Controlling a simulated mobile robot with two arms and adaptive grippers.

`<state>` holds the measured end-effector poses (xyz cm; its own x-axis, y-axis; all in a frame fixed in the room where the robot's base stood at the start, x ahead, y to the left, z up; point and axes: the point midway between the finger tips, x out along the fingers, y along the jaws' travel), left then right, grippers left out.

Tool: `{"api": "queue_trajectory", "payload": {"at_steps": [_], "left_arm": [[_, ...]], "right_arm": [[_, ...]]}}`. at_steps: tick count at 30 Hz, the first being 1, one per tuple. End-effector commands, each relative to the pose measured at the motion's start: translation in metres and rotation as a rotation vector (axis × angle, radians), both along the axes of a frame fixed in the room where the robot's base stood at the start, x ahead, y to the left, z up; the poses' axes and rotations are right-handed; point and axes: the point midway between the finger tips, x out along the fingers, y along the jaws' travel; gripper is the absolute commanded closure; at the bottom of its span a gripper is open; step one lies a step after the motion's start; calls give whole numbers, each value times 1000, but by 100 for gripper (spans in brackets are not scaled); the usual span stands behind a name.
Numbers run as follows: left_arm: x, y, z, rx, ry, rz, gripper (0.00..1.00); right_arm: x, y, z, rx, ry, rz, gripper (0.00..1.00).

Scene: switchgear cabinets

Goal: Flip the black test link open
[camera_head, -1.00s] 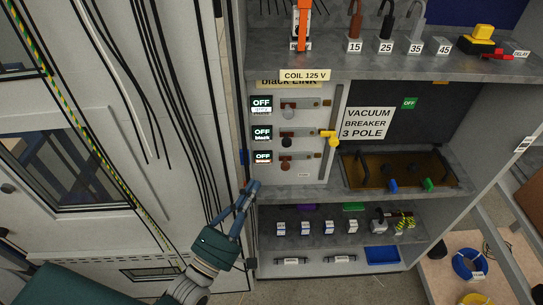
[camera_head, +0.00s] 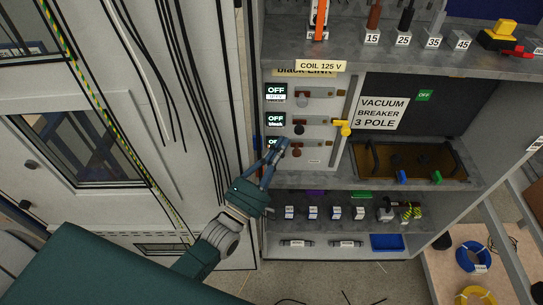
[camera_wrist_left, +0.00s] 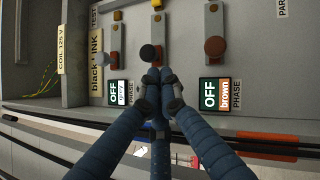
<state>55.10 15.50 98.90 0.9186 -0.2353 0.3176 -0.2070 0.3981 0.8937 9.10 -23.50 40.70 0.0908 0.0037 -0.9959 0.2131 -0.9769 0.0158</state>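The black test link is the middle of three links on the pale panel. Its black knob (camera_head: 299,129) shows in the head view, and in the left wrist view the knob (camera_wrist_left: 148,53) sits at the end of a metal bar with an orange-brown block beyond. My left gripper (camera_head: 281,144) is at the panel's left side, just below and left of the knob. In the left wrist view its fingertips (camera_wrist_left: 158,75) are close together and empty, just short of the black knob. The gripper hides the black phase label there. My right gripper is out of view.
The grey-knob link (camera_head: 302,97) lies above and the brown-knob link (camera_head: 296,152) below, both close by. A yellow handle (camera_head: 343,128) stands at the right. A shelf edge (camera_head: 400,65) overhangs the panel; another shelf runs below.

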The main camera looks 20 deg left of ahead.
Motion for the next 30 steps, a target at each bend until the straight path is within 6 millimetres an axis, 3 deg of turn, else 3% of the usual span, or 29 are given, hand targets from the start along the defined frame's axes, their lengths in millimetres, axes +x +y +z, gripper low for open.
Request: {"api": "queue_trajectory", "payload": {"at_steps": [6, 16, 24, 30], "left_arm": [[14, -4, 5, -1, 1, -1, 100], [15, -5, 4, -1, 2, 0, 100], [27, -40, 4, -4, 0, 0, 100], [28, -44, 5, -1, 1, -1, 100]], "right_arm": [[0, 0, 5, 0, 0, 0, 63], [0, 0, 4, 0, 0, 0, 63], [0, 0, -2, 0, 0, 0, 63], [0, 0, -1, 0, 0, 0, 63]]}}
